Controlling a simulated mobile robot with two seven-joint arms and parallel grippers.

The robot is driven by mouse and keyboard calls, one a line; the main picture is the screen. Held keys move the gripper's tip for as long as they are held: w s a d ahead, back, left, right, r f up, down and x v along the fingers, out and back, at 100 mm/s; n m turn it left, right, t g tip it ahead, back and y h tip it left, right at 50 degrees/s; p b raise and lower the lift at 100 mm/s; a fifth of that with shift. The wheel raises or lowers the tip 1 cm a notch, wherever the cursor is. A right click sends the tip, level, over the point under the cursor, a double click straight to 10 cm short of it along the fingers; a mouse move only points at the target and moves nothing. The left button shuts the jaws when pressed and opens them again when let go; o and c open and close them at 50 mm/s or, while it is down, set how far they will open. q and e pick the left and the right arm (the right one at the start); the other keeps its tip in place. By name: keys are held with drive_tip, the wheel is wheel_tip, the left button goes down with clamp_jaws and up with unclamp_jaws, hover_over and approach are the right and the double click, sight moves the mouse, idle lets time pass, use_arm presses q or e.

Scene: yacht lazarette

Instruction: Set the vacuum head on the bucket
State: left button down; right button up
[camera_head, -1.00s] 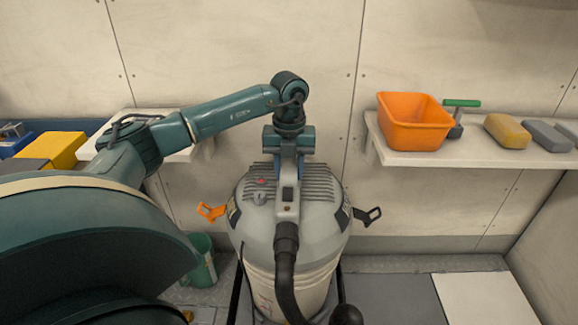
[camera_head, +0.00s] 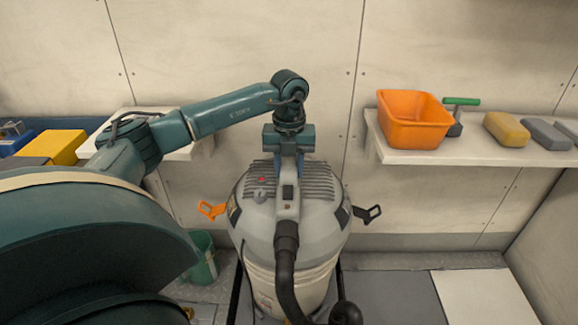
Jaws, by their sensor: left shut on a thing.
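The grey vacuum head (camera_head: 318,222) sits over the pale bucket (camera_head: 315,290), upright and centred in the view. It looks level; whether its rim is fully seated cannot be told. An orange latch (camera_head: 211,210) stands out on its left and a black latch (camera_head: 368,214) on its right, both swung outward. My left gripper (camera_head: 289,165) comes down from above and is shut on the handle at the top of the head. A dark hose (camera_head: 286,265) hangs from the front of the head and hides part of the bucket. My right gripper is not in view.
A right shelf (camera_head: 400,156) holds an orange bin (camera_head: 413,120), a green-handled tool (camera_head: 460,103), a yellow sponge (camera_head: 507,129) and grey blocks. A left shelf holds a yellow box (camera_head: 57,147). A green bucket (camera_head: 203,258) stands on the floor at left. Floor at right is clear.

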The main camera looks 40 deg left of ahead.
use_arm(q)
drive_tip(key=shift+f+b, duration=0.5)
drive_tip(key=shift+f, duration=0.6)
idle(1.4)
drive_tip(key=c, duration=1.2)
unclamp_jaws()
drive_tip(key=o, duration=0.3)
drive_tip(key=shift+s+f, duration=0.1)
drive_tip(key=shift+f, duration=0.15)
wheel_tip(320, 180, up, 14)
drive_tip(key=shift+f+p, duration=0.2)
drive_tip(key=shift+p, duration=0.15)
